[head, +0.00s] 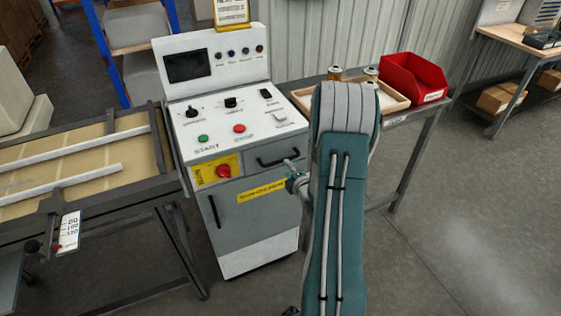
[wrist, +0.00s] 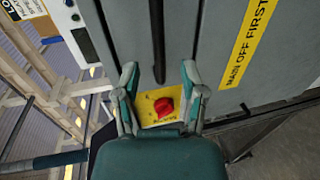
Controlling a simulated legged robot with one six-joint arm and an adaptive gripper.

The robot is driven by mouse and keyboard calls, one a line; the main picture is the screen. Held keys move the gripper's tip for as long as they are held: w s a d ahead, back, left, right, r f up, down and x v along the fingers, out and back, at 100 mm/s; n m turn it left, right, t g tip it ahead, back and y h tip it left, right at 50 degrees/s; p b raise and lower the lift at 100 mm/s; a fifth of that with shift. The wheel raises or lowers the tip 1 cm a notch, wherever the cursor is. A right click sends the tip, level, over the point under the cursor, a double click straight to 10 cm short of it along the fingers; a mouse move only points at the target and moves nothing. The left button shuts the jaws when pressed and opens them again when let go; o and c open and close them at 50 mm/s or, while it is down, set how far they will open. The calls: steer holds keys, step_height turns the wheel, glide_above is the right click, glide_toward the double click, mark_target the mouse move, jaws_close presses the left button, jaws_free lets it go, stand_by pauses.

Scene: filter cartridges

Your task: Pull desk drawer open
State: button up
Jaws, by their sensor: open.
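The desk drawer (head: 265,150) is a grey front below the sloped console of the machine cabinet, and it looks closed. Its black bar handle (head: 278,160) shows just above my gripper (head: 293,174) in the head view, where my arm hides part of the gripper. In the wrist view my gripper (wrist: 160,73) is open and empty. The drawer handle (wrist: 157,35) runs down the picture, with its lower end between the two fingertips. I cannot tell whether a finger touches it.
A red rotary switch (head: 224,170) on a yellow plate is left of the drawer. The cabinet door has a black handle (head: 216,211). A bench with a red bin (head: 412,78) stands at right. Floor at lower right is clear.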

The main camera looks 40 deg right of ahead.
mark_target(281, 161)
steer(key=x, duration=0.6)
jaws_close()
